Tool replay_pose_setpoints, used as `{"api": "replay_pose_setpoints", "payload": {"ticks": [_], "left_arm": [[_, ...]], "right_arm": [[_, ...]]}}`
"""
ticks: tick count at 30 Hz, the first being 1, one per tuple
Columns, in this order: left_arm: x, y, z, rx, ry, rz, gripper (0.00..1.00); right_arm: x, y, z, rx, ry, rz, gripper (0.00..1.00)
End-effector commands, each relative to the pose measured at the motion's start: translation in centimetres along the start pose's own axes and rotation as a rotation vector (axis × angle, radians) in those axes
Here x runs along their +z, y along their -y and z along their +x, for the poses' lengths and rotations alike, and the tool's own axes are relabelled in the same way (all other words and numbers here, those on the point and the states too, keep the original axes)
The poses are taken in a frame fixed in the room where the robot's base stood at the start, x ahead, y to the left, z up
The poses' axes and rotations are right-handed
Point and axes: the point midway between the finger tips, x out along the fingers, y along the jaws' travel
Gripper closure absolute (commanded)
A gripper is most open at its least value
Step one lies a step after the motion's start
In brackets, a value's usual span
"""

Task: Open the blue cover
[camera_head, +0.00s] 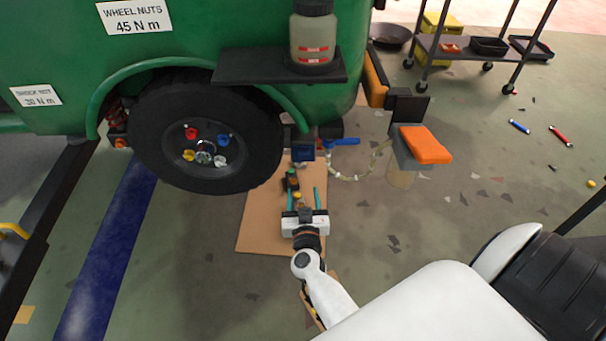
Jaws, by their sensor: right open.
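A small dark blue box-like cover (304,151) sits low on the green vehicle, just right of the wheel. It looks closed, but its details are too small to tell. My right gripper (303,191) is below it in the picture, its two teal fingers spread apart and pointing toward it. The fingertips appear apart from the cover. A small dark item with green and yellow parts (292,183) shows by the left finger; whether they touch I cannot tell. My left gripper is not in view.
A blue lever (345,141) and a pale hose (350,178) are right of the cover. The black wheel (208,130) is to the left. A cardboard sheet (262,222) lies below. An orange block (426,145) rests on a grey stand. A cart (470,45) stands behind.

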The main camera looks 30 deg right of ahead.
Motion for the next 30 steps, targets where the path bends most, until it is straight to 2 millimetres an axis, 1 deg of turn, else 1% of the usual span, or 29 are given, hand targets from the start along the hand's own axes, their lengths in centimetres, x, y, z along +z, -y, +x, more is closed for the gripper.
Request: {"api": "replay_pose_setpoints", "payload": {"ticks": [2,5,11,15,18,21,24,30], "left_arm": [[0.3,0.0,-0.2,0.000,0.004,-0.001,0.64],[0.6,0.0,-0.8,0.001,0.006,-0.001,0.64],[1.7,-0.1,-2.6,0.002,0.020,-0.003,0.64],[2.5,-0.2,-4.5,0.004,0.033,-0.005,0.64],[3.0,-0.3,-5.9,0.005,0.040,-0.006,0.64],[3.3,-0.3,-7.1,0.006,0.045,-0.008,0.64],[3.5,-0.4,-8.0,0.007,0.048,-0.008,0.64],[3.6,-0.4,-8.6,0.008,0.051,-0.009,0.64]], "right_arm": [[0.5,0.6,0.6,-0.031,0.016,0.010,0.46],[0.9,0.8,1.6,-0.039,0.020,0.010,0.46],[0.9,0.8,5.4,-0.036,0.021,0.010,0.46],[0.9,0.9,8.2,-0.035,0.020,0.009,0.46],[0.9,1.0,9.9,-0.035,0.020,0.009,0.46],[0.9,1.0,11.1,-0.034,0.018,0.008,0.46],[1.0,1.0,11.9,-0.033,0.018,0.009,0.46],[1.0,1.0,12.3,-0.033,0.016,0.009,0.46]]}}
